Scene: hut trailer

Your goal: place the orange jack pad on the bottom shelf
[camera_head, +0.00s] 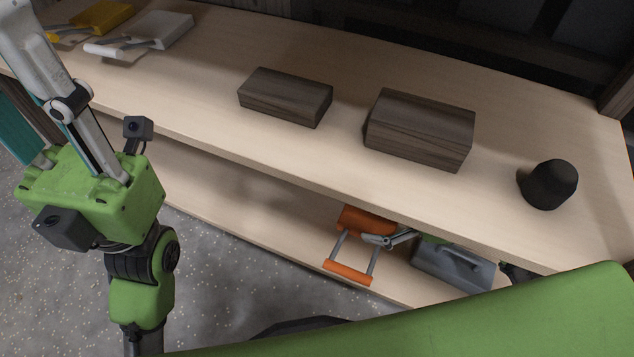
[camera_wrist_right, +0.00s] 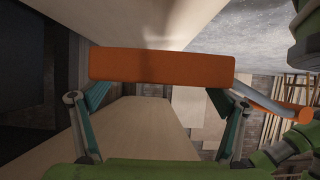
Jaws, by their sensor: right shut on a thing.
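The orange jack pad (camera_head: 368,220) is in the gap between the top and bottom shelves, with its orange handle bar (camera_head: 347,272) toward the shelf's front edge. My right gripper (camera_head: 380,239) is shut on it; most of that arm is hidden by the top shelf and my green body. In the right wrist view the pad (camera_wrist_right: 162,66) spans both fingers, with its handle off to the right. The bottom shelf (camera_head: 250,215) is pale wood. I cannot tell whether the pad touches it. My left gripper (camera_head: 22,35) is raised at the upper left, its finger opening unclear.
A grey pad with a handle (camera_head: 455,267) is on the bottom shelf, right of the orange pad. The top shelf (camera_head: 340,165) holds two dark wood blocks (camera_head: 285,97) (camera_head: 420,130), a black rounded object (camera_head: 549,184), and yellow (camera_head: 100,18) and white (camera_head: 150,32) pads. The bottom shelf's left part is clear.

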